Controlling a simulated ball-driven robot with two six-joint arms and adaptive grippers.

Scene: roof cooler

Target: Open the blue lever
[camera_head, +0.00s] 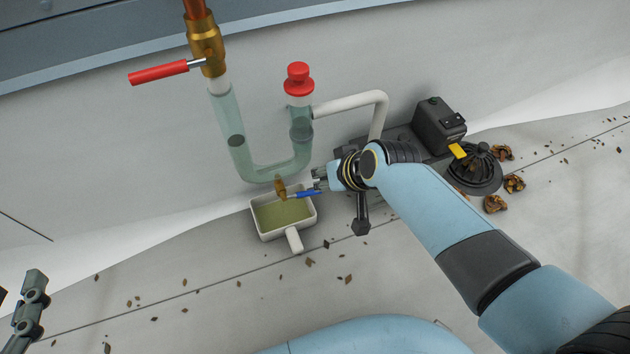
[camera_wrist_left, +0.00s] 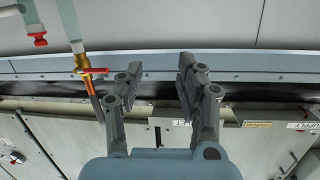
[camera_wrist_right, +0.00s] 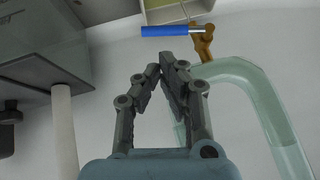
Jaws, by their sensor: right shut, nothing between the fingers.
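The blue lever (camera_head: 309,194) extends to the right from a small brass valve (camera_head: 280,187) under the clear U-bend pipe. It lies above the pan's right side. The right wrist view shows the blue lever (camera_wrist_right: 164,31) and brass valve (camera_wrist_right: 203,40) in full. My right gripper (camera_head: 317,181) is beside the lever in the head view. Its fingers are shut and empty, with the tips (camera_wrist_right: 161,70) apart from the lever in the right wrist view. My left gripper (camera_wrist_left: 158,72) is open and empty. Only part of it shows at the head view's lower left.
A pan (camera_head: 256,226) with greenish liquid stands beneath the valve. A red lever (camera_head: 158,73) and a red cap (camera_head: 298,80) are on the pipework above. A white pipe (camera_head: 350,101) runs behind my right gripper. A dark box (camera_head: 437,126) and a drain dome (camera_head: 474,170) stand right.

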